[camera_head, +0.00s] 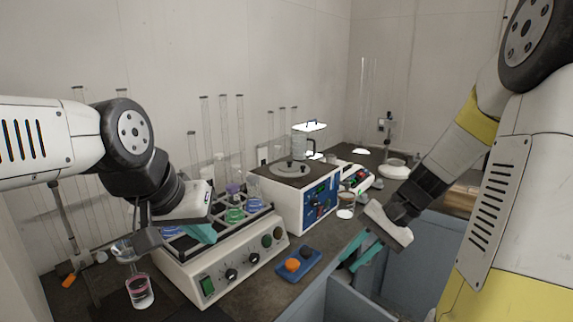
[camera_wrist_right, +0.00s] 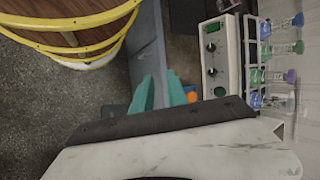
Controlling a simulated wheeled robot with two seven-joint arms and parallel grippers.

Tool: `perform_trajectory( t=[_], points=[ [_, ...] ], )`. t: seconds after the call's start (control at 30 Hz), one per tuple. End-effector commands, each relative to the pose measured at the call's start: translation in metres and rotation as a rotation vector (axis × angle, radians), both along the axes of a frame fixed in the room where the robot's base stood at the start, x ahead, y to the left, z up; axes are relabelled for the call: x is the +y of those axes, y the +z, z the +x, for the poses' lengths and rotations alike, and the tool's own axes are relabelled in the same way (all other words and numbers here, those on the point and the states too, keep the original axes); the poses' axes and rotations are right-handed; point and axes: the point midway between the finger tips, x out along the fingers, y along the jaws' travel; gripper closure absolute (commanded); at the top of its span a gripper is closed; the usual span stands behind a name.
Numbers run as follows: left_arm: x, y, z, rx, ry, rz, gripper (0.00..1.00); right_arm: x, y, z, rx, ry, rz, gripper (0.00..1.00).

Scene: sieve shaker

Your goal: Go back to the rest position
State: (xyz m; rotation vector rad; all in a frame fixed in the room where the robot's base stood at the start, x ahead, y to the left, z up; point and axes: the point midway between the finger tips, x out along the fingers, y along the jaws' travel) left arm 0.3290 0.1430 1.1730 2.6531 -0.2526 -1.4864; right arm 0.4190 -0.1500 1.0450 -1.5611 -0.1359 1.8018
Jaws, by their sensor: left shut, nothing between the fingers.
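My left gripper (camera_head: 201,233) has teal fingers and is over the left part of the cream shaker (camera_head: 222,280), in front of its rack of flasks. Its fingers are together with nothing seen between them. My right gripper (camera_head: 358,251) hangs tilted downward at the front edge of the bench, right of the shaker. Its teal fingers are apart and empty; they also show in the right wrist view (camera_wrist_right: 161,93), with the shaker (camera_wrist_right: 222,60) to their right.
A blue tray with an orange knob-like piece (camera_head: 292,265) lies by the shaker. A blue-panelled instrument (camera_head: 318,200) stands behind. A beaker with pink contents (camera_head: 139,292) is at front left. Glass tubes (camera_head: 223,125) stand at the back.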

Motion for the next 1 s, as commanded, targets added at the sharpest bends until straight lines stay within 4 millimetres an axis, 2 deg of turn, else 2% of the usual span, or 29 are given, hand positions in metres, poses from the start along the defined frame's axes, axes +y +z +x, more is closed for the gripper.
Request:
perform_trajectory(
  t=[0.03, 0.2, 0.4, 0.5, 0.7, 1.0],
  points=[
    [0.000, 0.000, 0.000, 0.000, 0.000, 0.000, 1.00, 0.005, 0.017, -0.009, -0.060, 0.047, -0.062, 0.82],
    [0.000, 0.000, 0.000, 0.000, 0.000, 0.000, 1.00, 0.011, 0.059, -0.038, -0.251, 0.167, -0.249, 0.82],
    [0.000, 0.000, 0.000, 0.000, 0.000, 0.000, 1.00, 0.012, 0.100, -0.069, -0.497, 0.265, -0.426, 0.82],
    [0.000, 0.000, 0.000, 0.000, 0.000, 0.000, 1.00, 0.010, 0.114, -0.079, -0.598, 0.293, -0.483, 0.82],
    [0.000, 0.000, 0.000, 0.000, 0.000, 0.000, 1.00, 0.008, 0.127, -0.090, -0.702, 0.315, -0.536, 0.82],
    [0.000, 0.000, 0.000, 0.000, 0.000, 0.000, 1.00, 0.008, 0.128, -0.090, -0.711, 0.316, -0.541, 0.82]
  ],
)
